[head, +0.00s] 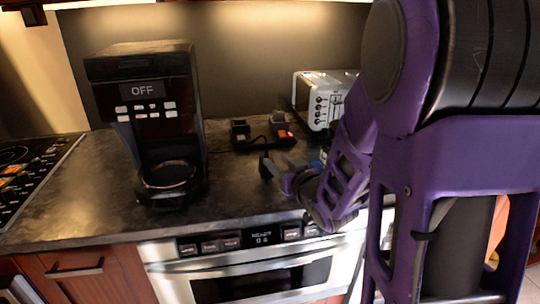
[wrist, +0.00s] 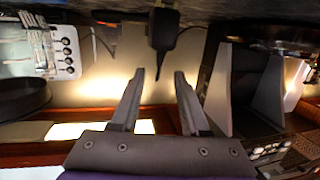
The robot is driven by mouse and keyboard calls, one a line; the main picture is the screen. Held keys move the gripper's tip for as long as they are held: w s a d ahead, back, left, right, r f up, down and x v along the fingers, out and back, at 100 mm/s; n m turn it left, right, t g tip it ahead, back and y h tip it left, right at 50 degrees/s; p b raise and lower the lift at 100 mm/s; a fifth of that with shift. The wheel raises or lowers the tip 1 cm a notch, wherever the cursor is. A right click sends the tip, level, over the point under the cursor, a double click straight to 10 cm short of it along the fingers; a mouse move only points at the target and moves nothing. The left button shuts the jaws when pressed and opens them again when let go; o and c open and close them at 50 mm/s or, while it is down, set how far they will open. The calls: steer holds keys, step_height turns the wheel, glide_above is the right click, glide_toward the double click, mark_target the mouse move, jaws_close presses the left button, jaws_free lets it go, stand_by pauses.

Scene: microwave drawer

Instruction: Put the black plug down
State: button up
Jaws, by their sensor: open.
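In the wrist view, which is upside down, a black plug (wrist: 163,28) with a dark cord is near the top middle, against the dark counter. It is beyond my open gripper (wrist: 160,75), whose two fingers are spread with nothing clearly held between them. In the head view my gripper (head: 278,168) is over the counter, in front of a dark power strip (head: 262,143) with a lit orange-red switch. Two dark plug-like blocks stand at the strip; I cannot tell which one the wrist view shows. Whether the plug touches the counter is unclear.
A black coffee maker (head: 150,120) showing OFF stands to the left on the dark counter (head: 70,205). A white toaster (head: 318,98) stands at the back right, partly hidden by my arm. An oven (head: 245,265) is below the counter's front edge. A cooktop (head: 30,165) is at far left.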

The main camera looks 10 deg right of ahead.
steer(key=shift+b+v, duration=0.35)
steer(key=shift+v, duration=1.75)
